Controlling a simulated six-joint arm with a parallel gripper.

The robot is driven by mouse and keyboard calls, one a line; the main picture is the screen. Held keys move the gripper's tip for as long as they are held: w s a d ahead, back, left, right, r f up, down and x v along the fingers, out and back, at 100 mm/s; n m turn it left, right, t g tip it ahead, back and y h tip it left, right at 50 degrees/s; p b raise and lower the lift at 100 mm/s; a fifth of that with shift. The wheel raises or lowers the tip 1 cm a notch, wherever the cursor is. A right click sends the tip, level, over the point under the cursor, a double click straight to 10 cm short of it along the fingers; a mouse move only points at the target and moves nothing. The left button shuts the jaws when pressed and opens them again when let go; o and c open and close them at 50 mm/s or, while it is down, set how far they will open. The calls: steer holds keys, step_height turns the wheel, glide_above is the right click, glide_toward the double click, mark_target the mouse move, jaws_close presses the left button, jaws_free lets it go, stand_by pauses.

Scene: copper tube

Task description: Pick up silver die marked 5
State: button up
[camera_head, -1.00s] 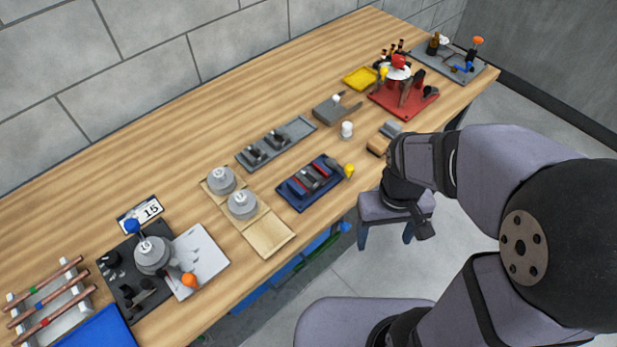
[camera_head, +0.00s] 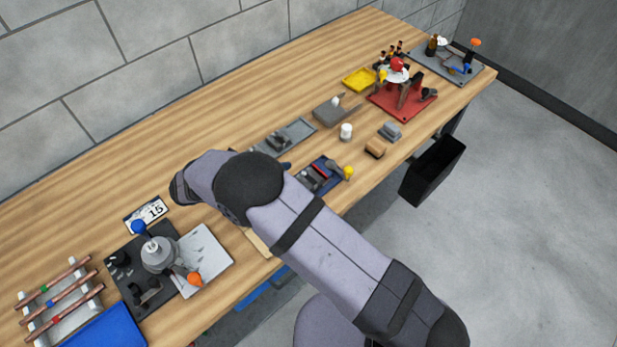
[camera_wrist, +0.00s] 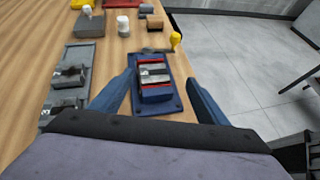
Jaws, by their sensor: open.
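The silver round dies are hidden in both current views. My arm covers their place in the head view, where only a corner of the wooden tray (camera_head: 258,241) shows. My gripper (camera_wrist: 160,77) is open and empty in the wrist view, its two blue-grey fingers spread on either side of a blue fixture. A similar grey round part (camera_head: 158,254) sits on the black bender plate at the left, near a number card (camera_head: 147,214) reading 15.
The blue fixture (camera_wrist: 172,103) holds a red and silver block and has a yellow knob beside it. A white cylinder (camera_head: 346,131) and a red stand (camera_head: 405,101) are farther back. Copper tubes (camera_head: 62,299) lie front left.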

mark_target(309, 177)
steer(key=shift+s+a+f+n+t, duration=0.1)
steer(key=shift+a+n+t, duration=0.45)
steer(key=shift+a, duration=0.5)
steer(key=shift+w+d+f+p, duration=0.2)
steer(key=shift+w+d+p, duration=0.15)
steer(key=shift+d+p, duration=0.25)
steer(key=shift+w+d+f, duration=0.2)
steer(key=shift+d+f, duration=0.05)
steer(key=shift+f, duration=0.05)
steer(key=shift+w+d+f+p, duration=0.15)
steer(key=shift+d+p, duration=0.25)
steer(key=shift+p, duration=0.3)
steer(key=p+x, duration=0.2)
steer(key=x, duration=0.1)
steer(key=shift+d+f+p, duration=0.1)
steer(key=shift+d+p, duration=0.15)
steer(key=shift+p, duration=0.15)
steer(key=shift+w+d+f, duration=0.25)
steer(key=shift+w+f, duration=0.05)
steer(key=shift+f, duration=0.05)
steer(key=shift+r, duration=0.1)
steer(key=c, duration=1.6)
